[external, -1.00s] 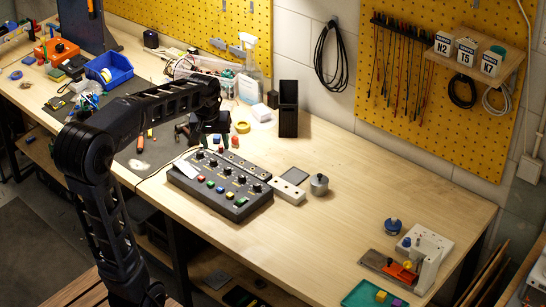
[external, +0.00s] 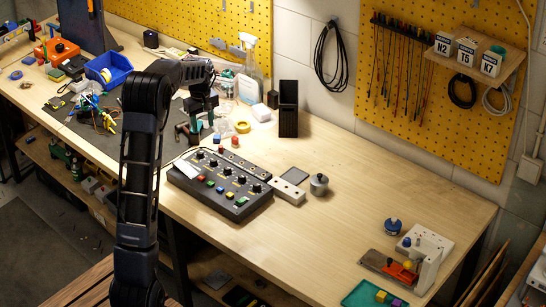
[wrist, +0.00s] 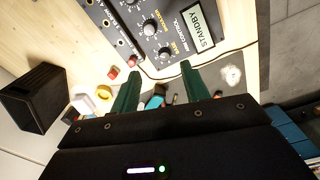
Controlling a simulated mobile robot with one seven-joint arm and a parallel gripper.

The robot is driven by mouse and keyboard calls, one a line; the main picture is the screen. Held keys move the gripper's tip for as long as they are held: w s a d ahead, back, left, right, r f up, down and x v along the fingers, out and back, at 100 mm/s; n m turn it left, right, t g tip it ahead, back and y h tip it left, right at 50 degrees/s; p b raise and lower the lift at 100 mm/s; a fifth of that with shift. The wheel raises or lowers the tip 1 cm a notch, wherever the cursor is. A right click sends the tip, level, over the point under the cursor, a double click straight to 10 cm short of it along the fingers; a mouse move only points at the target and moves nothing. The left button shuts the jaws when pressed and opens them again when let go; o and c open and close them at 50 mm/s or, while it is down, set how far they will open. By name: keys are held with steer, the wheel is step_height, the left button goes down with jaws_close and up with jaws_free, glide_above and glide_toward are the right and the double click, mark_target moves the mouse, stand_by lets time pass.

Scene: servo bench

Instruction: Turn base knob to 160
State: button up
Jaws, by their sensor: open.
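The dark control box (external: 222,186) lies on the bench with a row of black knobs and several coloured buttons. In the wrist view, the base knob (wrist: 166,53) is the knob nearest the display (wrist: 198,29), which reads STANDBY. The base knob also shows at the box's back left in the external view (external: 201,154). My gripper (wrist: 160,68) is open, its two green fingers apart and nothing between them. In the wrist view the base knob appears just beyond the fingertips, roughly between them. In the external view, the gripper (external: 205,112) hangs above and behind the box, clear of it.
Red (external: 235,140) and blue small blocks and a yellow tape roll (external: 242,127) lie behind the box. A tall black bin (external: 288,112) stands farther back. A white block (external: 287,192) and a metal cylinder (external: 319,184) sit right of the box. The bench's middle right is clear.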

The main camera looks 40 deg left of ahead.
mark_target(200, 152)
steer(key=shift+n, duration=0.5)
steer(key=a+f, duration=0.1)
steer(key=f, duration=0.3)
steer(key=a+f, duration=0.1)
steer(key=f, duration=0.4)
steer(key=w+a+f, duration=0.1)
steer(key=f, duration=0.4)
steer(key=shift+a, duration=0.3)
steer(key=shift+c, duration=0.3)
steer(key=c, duration=0.9)
